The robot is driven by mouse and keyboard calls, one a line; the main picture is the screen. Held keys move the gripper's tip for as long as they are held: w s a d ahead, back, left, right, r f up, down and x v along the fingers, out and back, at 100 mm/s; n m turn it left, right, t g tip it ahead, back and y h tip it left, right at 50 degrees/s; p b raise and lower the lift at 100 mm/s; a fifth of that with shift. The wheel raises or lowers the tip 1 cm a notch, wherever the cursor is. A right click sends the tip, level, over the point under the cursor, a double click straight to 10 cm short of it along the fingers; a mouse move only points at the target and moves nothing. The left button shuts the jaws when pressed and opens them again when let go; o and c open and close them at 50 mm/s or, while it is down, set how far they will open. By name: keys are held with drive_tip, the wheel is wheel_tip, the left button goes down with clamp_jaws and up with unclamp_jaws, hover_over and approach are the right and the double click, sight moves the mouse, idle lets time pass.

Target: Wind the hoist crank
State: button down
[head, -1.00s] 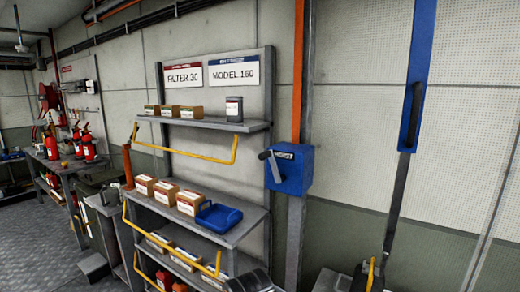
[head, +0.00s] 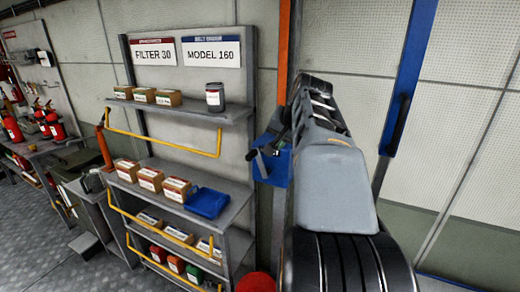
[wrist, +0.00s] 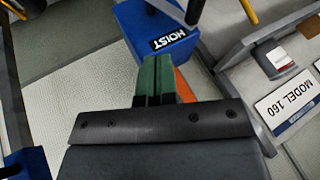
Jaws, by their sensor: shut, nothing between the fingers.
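The blue hoist box (head: 276,172) is fixed to the grey post in the head view, partly hidden behind my arm. Its crank (head: 253,154) sticks out at the left front of the box. In the wrist view the picture is turned over; the box (wrist: 160,42), lettered HOIST, is at the top, and part of the crank (wrist: 194,10) is cut off by the top edge. My gripper (wrist: 156,62) is shut and empty, its green fingers pointing at the box just beside the lettering. The crank is apart from the fingers.
A shelf rack (head: 222,115) with cartons, a blue tray (head: 207,202) and yellow rails stands left of the hoist. A blue panel (head: 412,75) with a dark handle is on the right. A red round object (head: 256,283) is low near the rack.

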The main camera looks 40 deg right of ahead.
sight(259, 154)
drive_tip(key=shift+w+a+f+p, duration=0.2)
drive_tip(key=shift+w+f+p, duration=0.2)
drive_tip(key=shift+w+f, duration=0.85)
drive_tip(key=shift+w+a+f+p, duration=0.2)
drive_tip(key=shift+w+f+p, duration=0.2)
drive_tip(key=shift+w+f, duration=0.85)
drive_tip(key=shift+w+a+f+p, duration=0.2)
drive_tip(key=shift+w+f+p, duration=0.2)
drive_tip(key=shift+w+f, duration=0.85)
drive_tip(key=shift+w+r, duration=0.2)
drive_tip(key=shift+r, duration=0.05)
